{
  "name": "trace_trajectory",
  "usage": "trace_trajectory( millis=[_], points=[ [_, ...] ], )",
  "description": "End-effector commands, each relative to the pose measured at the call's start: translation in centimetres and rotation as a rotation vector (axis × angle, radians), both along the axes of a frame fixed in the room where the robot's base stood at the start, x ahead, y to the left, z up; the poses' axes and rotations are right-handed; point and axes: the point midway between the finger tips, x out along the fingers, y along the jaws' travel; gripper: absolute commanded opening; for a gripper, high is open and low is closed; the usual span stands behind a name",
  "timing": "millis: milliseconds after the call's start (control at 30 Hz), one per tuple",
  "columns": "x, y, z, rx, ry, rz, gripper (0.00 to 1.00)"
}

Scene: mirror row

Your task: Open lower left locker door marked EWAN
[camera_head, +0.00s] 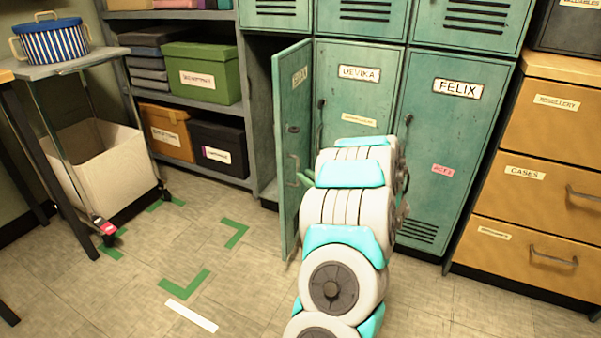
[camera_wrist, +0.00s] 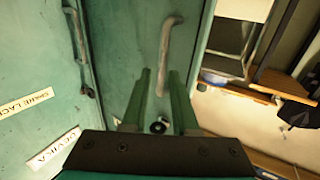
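The lower left locker door marked EWAN (camera_head: 291,110) stands swung open, jutting out from the locker row. Dark locker space (camera_head: 259,110) shows to its left. The door also fills the middle of the wrist view (camera_wrist: 119,50). Its grey bar handle (camera_wrist: 168,45) runs down between my gripper's (camera_wrist: 160,78) two green fingers. The fingers are apart, with gaps beside the handle; contact is not clear. A round lock (camera_wrist: 158,127) sits below the handle. In the head view my arm covers most of the gripper; a green finger (camera_head: 306,179) shows by the door.
The shut DEVIKA door (camera_head: 358,85) and FELIX door (camera_head: 455,110) stand to the right. Orange drawers (camera_head: 540,140) are at far right. Shelves with boxes (camera_head: 203,72) and a trolley (camera_head: 80,65) with a white bin are at left. Floor left of the door is clear, with green marks.

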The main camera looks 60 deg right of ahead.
Motion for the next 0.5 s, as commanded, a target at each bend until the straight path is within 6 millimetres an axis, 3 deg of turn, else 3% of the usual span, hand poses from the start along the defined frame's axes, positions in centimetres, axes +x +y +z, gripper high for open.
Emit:
trace_trajectory(
  millis=[200,500],
  points=[
    [-2.5,0.9,0.0,-0.002,0.002,-0.003,0.27],
    [-2.9,1.1,0.0,-0.002,0.000,-0.001,0.27]
  ],
)
